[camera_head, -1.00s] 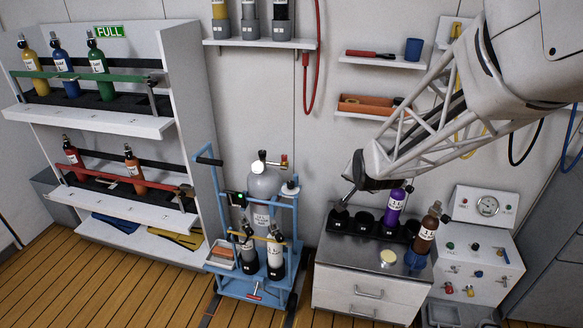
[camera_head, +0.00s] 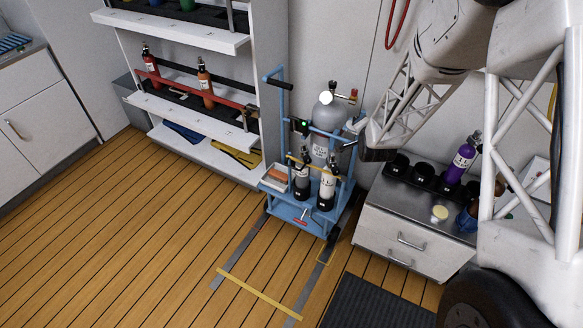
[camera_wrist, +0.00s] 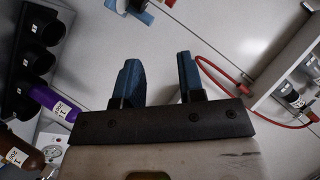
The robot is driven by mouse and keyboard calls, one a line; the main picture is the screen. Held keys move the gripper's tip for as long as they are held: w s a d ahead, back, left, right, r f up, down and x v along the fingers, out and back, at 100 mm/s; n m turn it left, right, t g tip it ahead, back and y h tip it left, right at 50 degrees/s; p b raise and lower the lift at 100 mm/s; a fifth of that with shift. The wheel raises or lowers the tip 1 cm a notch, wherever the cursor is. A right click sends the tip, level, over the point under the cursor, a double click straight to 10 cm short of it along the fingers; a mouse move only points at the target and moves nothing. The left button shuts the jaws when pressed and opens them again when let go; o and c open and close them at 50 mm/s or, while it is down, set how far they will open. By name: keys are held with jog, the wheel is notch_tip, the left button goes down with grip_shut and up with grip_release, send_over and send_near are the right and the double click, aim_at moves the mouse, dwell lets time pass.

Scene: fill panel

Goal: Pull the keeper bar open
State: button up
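Bars run across the front of bottles in two places. A red bar (camera_head: 190,92) crosses the lower rack shelf in front of a red and an orange bottle. A thin yellow bar (camera_head: 304,160) crosses two small cylinders on the blue trolley (camera_head: 297,213). I cannot tell which one is the keeper bar. My gripper (camera_head: 366,150) is right of the trolley's cylinders, above the cabinet's left end; its tips are unclear there. In the wrist view its two blue fingers (camera_wrist: 160,80) are apart with nothing between them.
A grey cylinder (camera_head: 325,115) stands on the trolley. A low cabinet (camera_head: 408,238) with black sockets and a purple bottle (camera_head: 461,160) stands to the right. A red hose (camera_wrist: 240,100) hangs on the wall. The wooden floor (camera_head: 130,220) at left is open.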

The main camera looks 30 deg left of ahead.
jog(key=s+a+f+m+t+y, duration=0.1)
jog(key=s+a+f+y, duration=0.15)
jog(key=a+f, duration=1.05)
jog(key=m+y, duration=0.2)
jog(key=y, duration=0.3)
send_near(291, 167)
jog(key=shift+w+a+f, duration=0.2)
jog(key=shift+w+a, duration=0.7)
jog(key=shift+a+t, duration=0.1)
jog(key=shift+t, duration=0.3)
jog(key=shift+x, duration=3.8)
grip_shut()
